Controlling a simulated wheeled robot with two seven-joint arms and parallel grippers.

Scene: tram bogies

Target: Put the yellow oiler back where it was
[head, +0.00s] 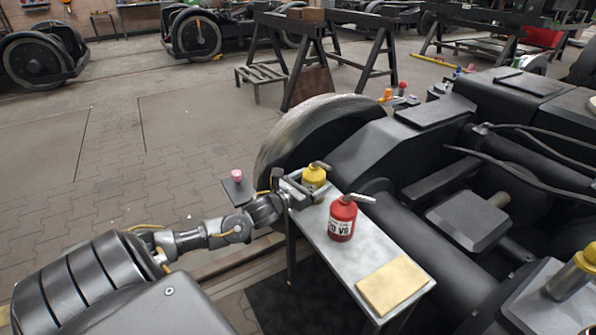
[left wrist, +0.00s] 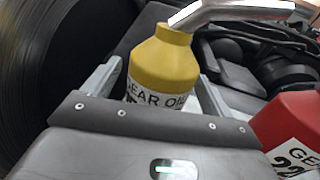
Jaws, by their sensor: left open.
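The yellow oiler (head: 314,176) stands upright at the far left end of a small grey side table (head: 345,262). In the left wrist view the yellow oiler (left wrist: 165,68), labelled as gear oil, sits between the two fingers of my left gripper (left wrist: 160,88). The fingers are apart, one on each side of it, and its lower part is hidden behind the gripper body. My left gripper (head: 300,186) is open at the oiler in the head view. My right gripper is not in view.
A red oiler (head: 342,218) stands close by on the same table; it also shows in the left wrist view (left wrist: 290,130). A tan cloth or pad (head: 394,285) lies at the near end. A big wheel (head: 310,135) and the dark bogie (head: 400,150) rise close behind the table.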

